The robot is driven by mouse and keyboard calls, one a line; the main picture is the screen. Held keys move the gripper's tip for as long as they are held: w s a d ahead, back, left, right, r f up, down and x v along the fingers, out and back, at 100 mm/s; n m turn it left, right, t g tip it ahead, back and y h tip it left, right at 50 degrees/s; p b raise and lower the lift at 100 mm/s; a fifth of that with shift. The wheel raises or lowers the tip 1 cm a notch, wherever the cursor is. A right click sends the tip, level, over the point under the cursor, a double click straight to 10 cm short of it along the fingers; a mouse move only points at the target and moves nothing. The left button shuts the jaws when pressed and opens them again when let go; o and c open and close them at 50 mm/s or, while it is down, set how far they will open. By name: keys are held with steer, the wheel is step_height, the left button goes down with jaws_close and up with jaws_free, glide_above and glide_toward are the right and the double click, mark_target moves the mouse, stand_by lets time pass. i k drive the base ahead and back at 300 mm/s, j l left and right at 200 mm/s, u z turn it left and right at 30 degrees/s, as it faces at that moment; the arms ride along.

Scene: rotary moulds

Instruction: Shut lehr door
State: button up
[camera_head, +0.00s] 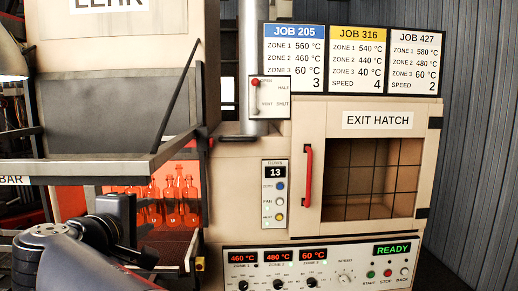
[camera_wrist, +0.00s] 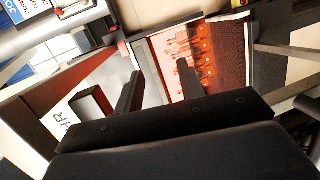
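The lehr (camera_head: 110,50) stands at the left in the head view, its sign cut off at the top. Below a grey panel (camera_head: 110,105) and a projecting metal ledge marked BAR (camera_head: 95,168), its opening is uncovered. Orange glowing bottles (camera_head: 175,200) show inside; I cannot tell which part is the door leaf. In the wrist view the bottles (camera_wrist: 190,52) appear beyond my gripper (camera_wrist: 158,88), whose two dark fingers are apart with nothing visible between them. My black arm is at the lower left in the head view; the fingers are not clear there.
Right of the opening are a slide lever (camera_head: 255,83) with its red knob at the top, a button panel (camera_head: 274,195) and the exit hatch (camera_head: 370,120) with a red handle (camera_head: 307,175). A control panel (camera_head: 320,268) reading READY sits below. Job cards (camera_head: 350,58) stand above.

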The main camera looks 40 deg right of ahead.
mark_target(114, 113)
steer(key=k+l+u, duration=0.2)
steer(key=l, duration=1.5)
steer(key=i+l+u, duration=0.15)
steer(key=i+l, duration=0.3)
steer(key=l, duration=0.1)
